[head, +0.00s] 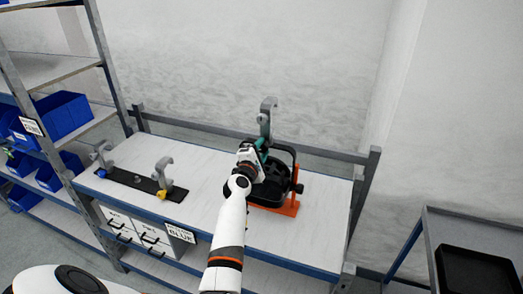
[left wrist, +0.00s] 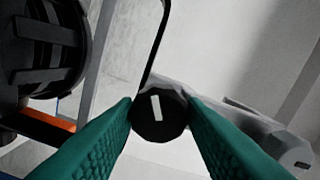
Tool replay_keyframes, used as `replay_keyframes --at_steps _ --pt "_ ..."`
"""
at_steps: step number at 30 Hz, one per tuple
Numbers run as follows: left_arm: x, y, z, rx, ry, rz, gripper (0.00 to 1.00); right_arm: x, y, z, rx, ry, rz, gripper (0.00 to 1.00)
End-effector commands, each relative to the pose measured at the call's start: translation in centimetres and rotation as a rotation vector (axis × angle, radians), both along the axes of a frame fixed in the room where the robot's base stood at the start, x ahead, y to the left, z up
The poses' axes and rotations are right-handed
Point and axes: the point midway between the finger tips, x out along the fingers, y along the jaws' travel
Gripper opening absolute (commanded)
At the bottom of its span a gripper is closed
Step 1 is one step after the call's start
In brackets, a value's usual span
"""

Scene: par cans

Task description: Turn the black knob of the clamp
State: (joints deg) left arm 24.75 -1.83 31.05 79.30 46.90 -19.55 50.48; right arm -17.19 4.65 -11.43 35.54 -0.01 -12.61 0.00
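The grey clamp (head: 267,117) stands upright above the black par can (head: 270,188), which sits in an orange stand (head: 290,207) on the table. My left gripper (head: 262,148) is at the clamp, just above the can. In the left wrist view, the round black knob (left wrist: 160,117) with a white mark lies between the two green fingertips (left wrist: 159,103), which appear to touch it on both sides. The white mark is nearly upright, tilted slightly. The grey clamp body (left wrist: 240,122) runs behind the knob to the right. In the head view the knob is hidden by my gripper. My right gripper is not in view.
Two more grey clamps, one with a blue knob (head: 101,173) and one with a yellow knob (head: 160,195), stand on a black strip (head: 130,183) at the table's left. A shelf with blue bins (head: 62,115) is at left. A cart (head: 470,225) stands at right.

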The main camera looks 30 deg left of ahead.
Motion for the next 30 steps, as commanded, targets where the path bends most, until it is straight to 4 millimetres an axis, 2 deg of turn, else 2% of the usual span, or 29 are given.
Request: replay_keyframes --at_steps 1,3,14,20,30 --pt "0.0 0.0 0.0 0.0 -0.001 0.0 0.46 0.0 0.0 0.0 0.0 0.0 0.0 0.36" --pt "0.0 0.0 0.0 0.001 -0.001 0.0 0.56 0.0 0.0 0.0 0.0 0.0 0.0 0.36" --pt "-0.4 -0.2 0.0 0.0 0.0 -0.001 0.56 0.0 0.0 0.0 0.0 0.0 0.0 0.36" --pt "-3.2 -0.8 -0.1 0.0 0.001 0.002 0.56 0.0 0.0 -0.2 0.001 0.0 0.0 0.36" --pt "-9.9 -2.4 -0.1 0.0 0.001 0.001 0.56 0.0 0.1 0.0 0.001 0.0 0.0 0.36"
